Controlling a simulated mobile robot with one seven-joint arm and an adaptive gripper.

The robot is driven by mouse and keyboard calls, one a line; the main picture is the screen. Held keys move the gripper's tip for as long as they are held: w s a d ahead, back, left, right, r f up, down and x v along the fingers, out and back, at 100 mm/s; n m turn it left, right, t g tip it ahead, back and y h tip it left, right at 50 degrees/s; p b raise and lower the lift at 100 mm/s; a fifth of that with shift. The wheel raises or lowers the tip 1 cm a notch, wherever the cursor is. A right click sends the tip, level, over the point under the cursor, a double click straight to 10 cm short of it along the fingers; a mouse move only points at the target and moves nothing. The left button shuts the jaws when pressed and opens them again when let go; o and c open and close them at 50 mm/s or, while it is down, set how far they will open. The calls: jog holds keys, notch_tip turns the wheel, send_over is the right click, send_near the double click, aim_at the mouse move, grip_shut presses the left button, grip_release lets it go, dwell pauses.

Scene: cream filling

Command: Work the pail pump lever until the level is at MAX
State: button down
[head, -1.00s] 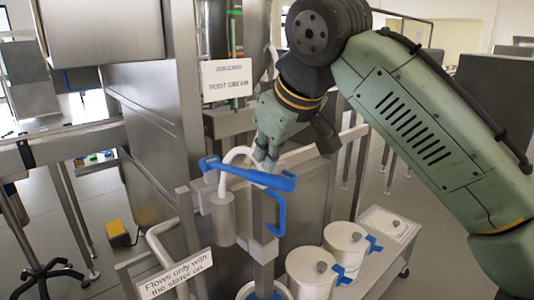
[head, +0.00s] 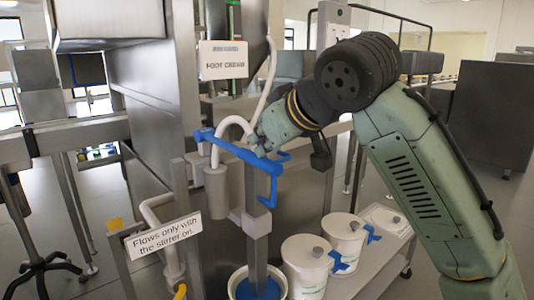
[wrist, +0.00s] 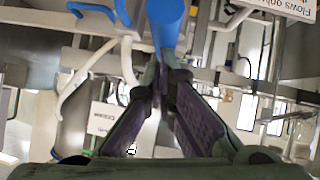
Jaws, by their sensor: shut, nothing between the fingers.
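The blue pump lever (head: 240,152) runs across the top of the metal pump post (head: 250,190), sloping down to the right in the head view. My gripper (head: 259,143) is just behind the lever's middle; contact cannot be told. In the wrist view the fingers (wrist: 163,75) are closed together with nothing between them, and the blue lever (wrist: 166,25) is just beyond their tips. The pail (head: 236,287) stands under the post, with blue inside, cut off by the bottom edge. No readable MAX mark shows.
A FOOT CREAM sign (head: 222,60) is on the machine behind. A sign (head: 163,238) reads "Flows only with the stirrer on". Lidded white tubs (head: 307,262) stand on a low bench at right. A white curved hose (head: 268,75) rises near my gripper.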

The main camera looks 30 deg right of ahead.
notch_tip(320, 180, down, 10)
jog(key=t+b, duration=0.3)
jog(key=b, duration=0.6)
jog(key=shift+w+f, duration=0.2)
jog(key=shift+w, duration=0.05)
